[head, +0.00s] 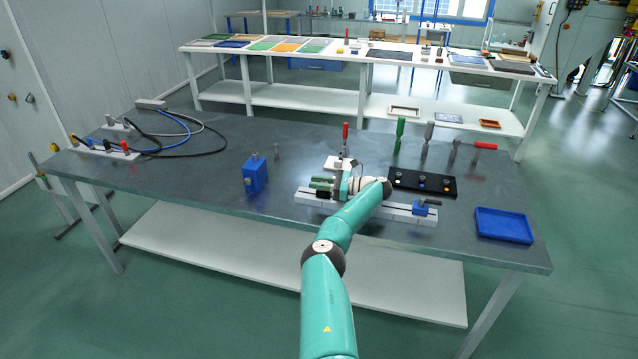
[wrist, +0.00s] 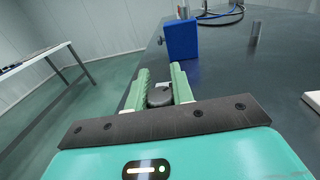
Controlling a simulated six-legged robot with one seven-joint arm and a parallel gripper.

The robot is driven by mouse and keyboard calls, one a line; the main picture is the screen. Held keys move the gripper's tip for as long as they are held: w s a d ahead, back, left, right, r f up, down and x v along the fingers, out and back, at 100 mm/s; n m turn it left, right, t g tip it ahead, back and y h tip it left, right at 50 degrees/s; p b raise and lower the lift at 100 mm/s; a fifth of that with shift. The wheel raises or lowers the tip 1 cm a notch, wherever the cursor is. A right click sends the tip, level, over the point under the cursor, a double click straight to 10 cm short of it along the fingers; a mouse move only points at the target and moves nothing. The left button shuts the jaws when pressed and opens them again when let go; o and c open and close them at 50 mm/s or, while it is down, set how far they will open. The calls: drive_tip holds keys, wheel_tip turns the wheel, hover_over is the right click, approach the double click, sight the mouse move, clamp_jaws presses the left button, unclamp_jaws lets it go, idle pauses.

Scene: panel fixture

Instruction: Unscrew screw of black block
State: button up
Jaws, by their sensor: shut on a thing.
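My gripper (head: 321,183) is over the left part of a light grey rail on the table, its green fingers pointing left. In the wrist view my gripper (wrist: 158,88) is shut on a dark, round-topped piece (wrist: 160,96), which looks like the screw head. A small black block (head: 323,195) shows just below the fingers on the rail (head: 392,213). The block is mostly hidden by my gripper, and the screw's thread is out of sight.
A blue block (head: 255,174) stands left of my gripper; it also shows in the wrist view (wrist: 181,40). A blue clamp (head: 425,208) sits at the rail's right end. A black panel with knobs (head: 422,183) and upright tools stand behind. A blue tray (head: 503,225) lies right.

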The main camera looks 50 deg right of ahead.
drive_tip(key=shift+a+f+n+g+y, duration=0.15)
drive_tip(key=shift+n+g+y, duration=0.4)
drive_tip(key=shift+y, duration=0.25)
drive_tip(key=o, duration=1)
drive_tip(key=shift+s+d, duration=0.2)
